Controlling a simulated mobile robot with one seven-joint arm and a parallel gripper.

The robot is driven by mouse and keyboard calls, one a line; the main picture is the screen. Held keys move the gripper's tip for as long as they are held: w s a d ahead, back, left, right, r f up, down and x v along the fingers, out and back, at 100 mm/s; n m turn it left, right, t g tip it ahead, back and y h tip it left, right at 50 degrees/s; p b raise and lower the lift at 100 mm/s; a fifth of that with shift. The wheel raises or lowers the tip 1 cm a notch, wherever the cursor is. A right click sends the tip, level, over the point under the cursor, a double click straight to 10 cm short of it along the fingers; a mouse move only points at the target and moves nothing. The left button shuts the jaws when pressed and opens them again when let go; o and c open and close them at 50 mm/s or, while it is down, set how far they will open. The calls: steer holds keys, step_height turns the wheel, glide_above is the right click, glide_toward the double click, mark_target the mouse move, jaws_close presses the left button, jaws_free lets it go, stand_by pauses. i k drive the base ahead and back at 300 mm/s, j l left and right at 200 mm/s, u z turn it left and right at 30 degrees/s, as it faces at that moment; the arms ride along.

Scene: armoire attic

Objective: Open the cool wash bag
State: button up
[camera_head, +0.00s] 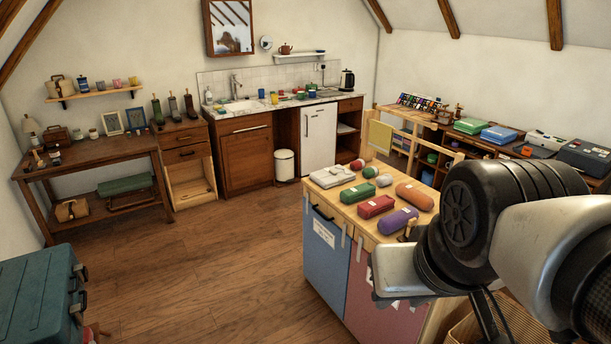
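A blue bag front (325,262) with a white label (324,233) hangs under the wooden top of a sorter unit in the right middle. A dark handle or strip shows near its upper edge. A dusty red bag front (362,300) hangs beside it on the right, partly hidden by my arm. I cannot read the labels, so I cannot tell for sure which is the cool wash bag; both fronts look closed. My arm reaches in from the right, in front of the unit. I cannot make out the fingers of my gripper.
A teal chest (40,295) stands at lower left. The wooden floor (220,265) between is clear.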

mark_target(327, 235)
steer(key=i+j+z, duration=0.2)
steer(key=i+j, duration=0.25)
steer(key=i+j+z, duration=0.2)
steer(key=i+j, duration=0.3)
steer(key=i, duration=0.15)
steer(key=i+j+z, duration=0.2)
steer(key=i+j, duration=0.3)
steer(key=i+j+z, duration=0.2)
steer(key=i+j, duration=0.2)
steer(key=j, duration=0.35)
